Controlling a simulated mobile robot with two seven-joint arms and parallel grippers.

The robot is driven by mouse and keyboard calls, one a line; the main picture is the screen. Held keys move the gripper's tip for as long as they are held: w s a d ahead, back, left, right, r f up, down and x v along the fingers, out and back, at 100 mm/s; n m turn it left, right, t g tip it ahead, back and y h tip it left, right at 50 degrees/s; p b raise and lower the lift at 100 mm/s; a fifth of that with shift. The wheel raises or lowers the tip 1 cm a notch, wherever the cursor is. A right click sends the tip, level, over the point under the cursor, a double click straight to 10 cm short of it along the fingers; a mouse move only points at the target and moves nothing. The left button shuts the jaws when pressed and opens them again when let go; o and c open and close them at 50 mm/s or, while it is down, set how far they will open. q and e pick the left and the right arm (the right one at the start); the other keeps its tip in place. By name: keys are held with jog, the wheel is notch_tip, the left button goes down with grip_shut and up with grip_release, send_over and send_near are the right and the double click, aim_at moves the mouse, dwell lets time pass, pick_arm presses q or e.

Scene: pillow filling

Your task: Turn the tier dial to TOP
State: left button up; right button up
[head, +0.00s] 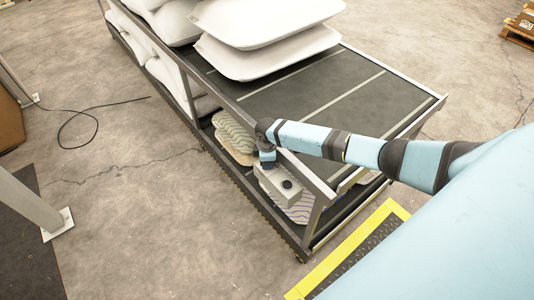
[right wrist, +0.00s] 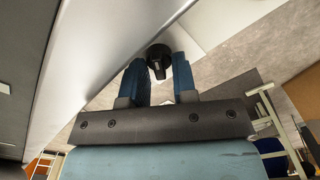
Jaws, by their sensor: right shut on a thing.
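The tier dial (right wrist: 158,52) is black and round, with a pale mark on its face. In the right wrist view it sits between the tips of the two blue fingers of my right gripper (right wrist: 160,64), which is shut on it. In the head view my right gripper (head: 267,161) reaches down to the upper end of a grey box (head: 273,182) on the rack's side. A round black part (head: 287,184) shows on that box; I cannot tell whether it is the same dial. The dial's setting and any lettering are not readable. My left gripper is not in view.
The rack (head: 335,92) has a dark top deck with pale stripes and metal rails. White pillows (head: 268,55) are stacked at its far end. Striped pillows (head: 232,133) lie on the lower level. A yellow-edged floor mat (head: 390,212) is in front; open floor is left.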

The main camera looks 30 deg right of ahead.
jog(key=shift+m, duration=0.4)
jog(key=shift+m+p, duration=0.3)
jog(key=shift+p, duration=0.1)
jog(key=o, duration=0.9)
jog(key=shift+r, duration=0.2)
notch_tip(320, 180, up, 13)
jog(key=shift+r+p, duration=0.2)
jog(key=shift+p, duration=0.1)
